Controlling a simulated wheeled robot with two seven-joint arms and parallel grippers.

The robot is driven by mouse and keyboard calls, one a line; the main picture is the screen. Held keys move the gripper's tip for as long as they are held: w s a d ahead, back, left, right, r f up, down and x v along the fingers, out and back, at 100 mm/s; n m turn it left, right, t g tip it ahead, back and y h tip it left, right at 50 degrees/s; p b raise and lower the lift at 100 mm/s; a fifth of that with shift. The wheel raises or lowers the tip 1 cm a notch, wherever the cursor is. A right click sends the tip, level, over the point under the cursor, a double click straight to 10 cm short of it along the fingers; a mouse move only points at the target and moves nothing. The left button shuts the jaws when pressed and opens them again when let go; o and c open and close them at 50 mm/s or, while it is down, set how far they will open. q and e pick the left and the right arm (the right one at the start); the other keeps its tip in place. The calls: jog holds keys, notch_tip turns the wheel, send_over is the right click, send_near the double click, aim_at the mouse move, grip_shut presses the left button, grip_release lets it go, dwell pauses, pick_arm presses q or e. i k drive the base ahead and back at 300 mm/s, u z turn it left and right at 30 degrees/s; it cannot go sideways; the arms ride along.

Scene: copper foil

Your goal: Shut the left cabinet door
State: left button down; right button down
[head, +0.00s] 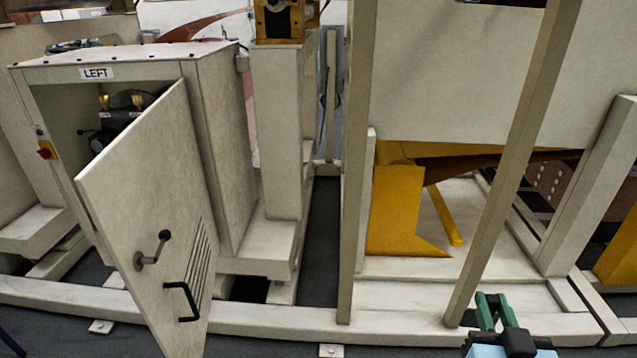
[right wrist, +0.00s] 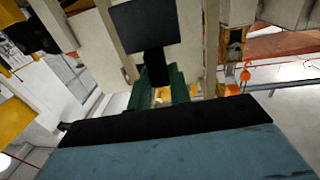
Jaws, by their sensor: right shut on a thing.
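The left cabinet (head: 221,150) is a pale box with a "LEFT" label (head: 97,73) at the left of the head view. Its door (head: 135,215) stands open, swung out towards me, and the dark interior shows at the left of it. The door's face has a black bar handle (head: 181,301), a small lever latch (head: 153,250) and vent slots. My right gripper (head: 492,300), with green fingers, is low at the right, well away from the door. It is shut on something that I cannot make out. Its fingers show in the right wrist view (right wrist: 158,88). My left gripper is out of view.
A low pale rail (head: 270,321) runs along the front. A yellow panel (head: 397,215) stands behind the posts. A red knob (head: 45,152) is on the cabinet's left side.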

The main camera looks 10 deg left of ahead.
aim_at(150, 180)
jog(key=u, duration=1.2)
jog(key=i, duration=1)
jog(key=k, duration=1.3)
jog(key=u, duration=0.2)
jog(key=i, duration=0.9)
